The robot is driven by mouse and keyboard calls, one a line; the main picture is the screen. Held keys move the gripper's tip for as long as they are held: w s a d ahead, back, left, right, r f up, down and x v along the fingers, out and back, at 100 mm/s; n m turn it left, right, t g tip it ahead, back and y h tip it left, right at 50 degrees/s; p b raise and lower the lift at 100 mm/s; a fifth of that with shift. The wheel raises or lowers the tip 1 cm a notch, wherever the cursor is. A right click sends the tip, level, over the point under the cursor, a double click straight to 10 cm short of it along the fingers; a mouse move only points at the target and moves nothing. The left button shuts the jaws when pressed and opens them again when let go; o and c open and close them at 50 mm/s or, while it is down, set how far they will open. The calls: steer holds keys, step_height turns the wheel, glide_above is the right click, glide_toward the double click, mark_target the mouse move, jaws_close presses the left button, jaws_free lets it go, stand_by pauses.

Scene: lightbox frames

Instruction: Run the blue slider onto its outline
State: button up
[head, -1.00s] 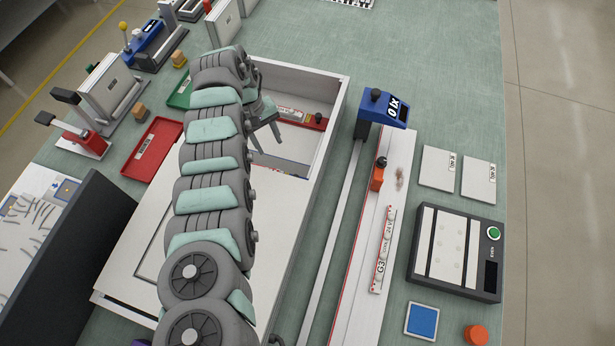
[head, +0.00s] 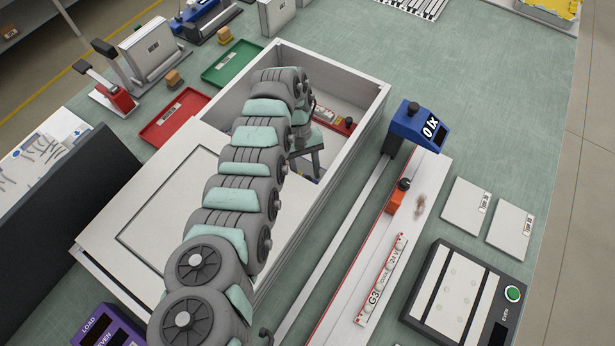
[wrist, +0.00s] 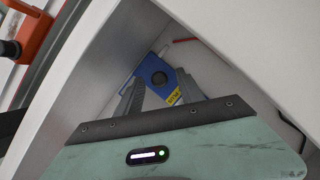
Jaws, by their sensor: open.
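A blue block with a round black knob and a yellow label (wrist: 165,80) shows in the wrist view, low inside a white-walled box (head: 365,110). My gripper (wrist: 160,76) is open, with one grey finger on each side of the block's knob; I cannot tell whether the fingers touch it. In the head view my arm covers most of this spot. Another blue piece with a black knob and a number display (head: 412,127) stands at the far end of the long rail outside the box. I cannot make out an outline for certain.
An orange slider with a black knob (head: 396,199) sits on the white rail (head: 352,268) right of the box. A white panel (head: 165,190) covers the box's near part. A red-ended labelled strip (head: 333,121) lies inside. Red (head: 172,120) and green (head: 232,64) trays stand left.

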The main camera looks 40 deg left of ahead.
steer(key=shift+x, duration=1.3)
steer(key=shift+c, duration=0.4)
jaws_close()
